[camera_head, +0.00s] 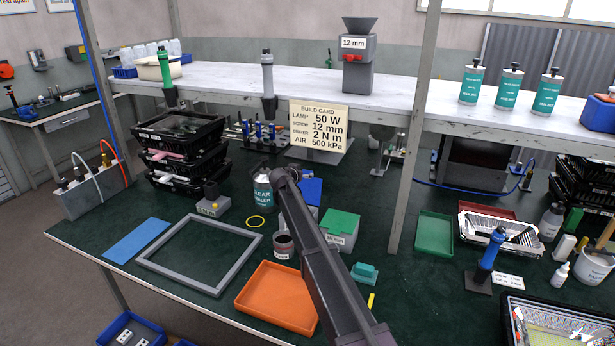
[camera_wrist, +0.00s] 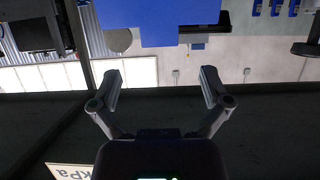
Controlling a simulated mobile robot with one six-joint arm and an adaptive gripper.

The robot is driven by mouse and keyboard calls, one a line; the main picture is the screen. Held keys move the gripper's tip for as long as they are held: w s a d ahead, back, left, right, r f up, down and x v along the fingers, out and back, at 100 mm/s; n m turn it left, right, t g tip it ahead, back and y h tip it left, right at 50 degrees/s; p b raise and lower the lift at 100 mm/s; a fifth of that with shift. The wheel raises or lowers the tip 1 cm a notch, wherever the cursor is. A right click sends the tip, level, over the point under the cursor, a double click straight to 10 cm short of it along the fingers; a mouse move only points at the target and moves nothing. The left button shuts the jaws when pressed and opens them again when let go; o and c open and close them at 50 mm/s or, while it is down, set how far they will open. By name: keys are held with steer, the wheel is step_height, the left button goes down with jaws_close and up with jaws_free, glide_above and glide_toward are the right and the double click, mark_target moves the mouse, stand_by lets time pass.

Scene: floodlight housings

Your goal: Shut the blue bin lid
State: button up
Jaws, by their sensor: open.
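A blue panel, which looks like the blue bin lid (camera_head: 311,188), stands raised behind my arm in the head view. Its grey bin is mostly hidden by my arm. In the wrist view a large blue panel (camera_wrist: 180,22), likely the same lid, fills the top centre, beyond my fingertips. My gripper (camera_wrist: 160,85) is open with nothing between its fingers. In the head view my arm's end is left of the blue lid, by the sealer can; the fingers are hard to make out there. Whether they touch the lid cannot be told.
A bin with a green lid (camera_head: 341,222) stands right of my arm. The sealer can (camera_head: 263,190) and a dark tin (camera_head: 284,244) are close to my arm. An orange tray (camera_head: 278,297) and grey frame (camera_head: 199,283) lie in front. The build card (camera_head: 319,127) hangs behind.

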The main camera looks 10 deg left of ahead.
mark_target(307, 172)
steer(key=shift+b+x, duration=1.05)
steer(key=shift+x, duration=2.35)
steer(key=shift+r, duration=0.1)
jaws_close()
steer(key=shift+s+a, duration=0.1)
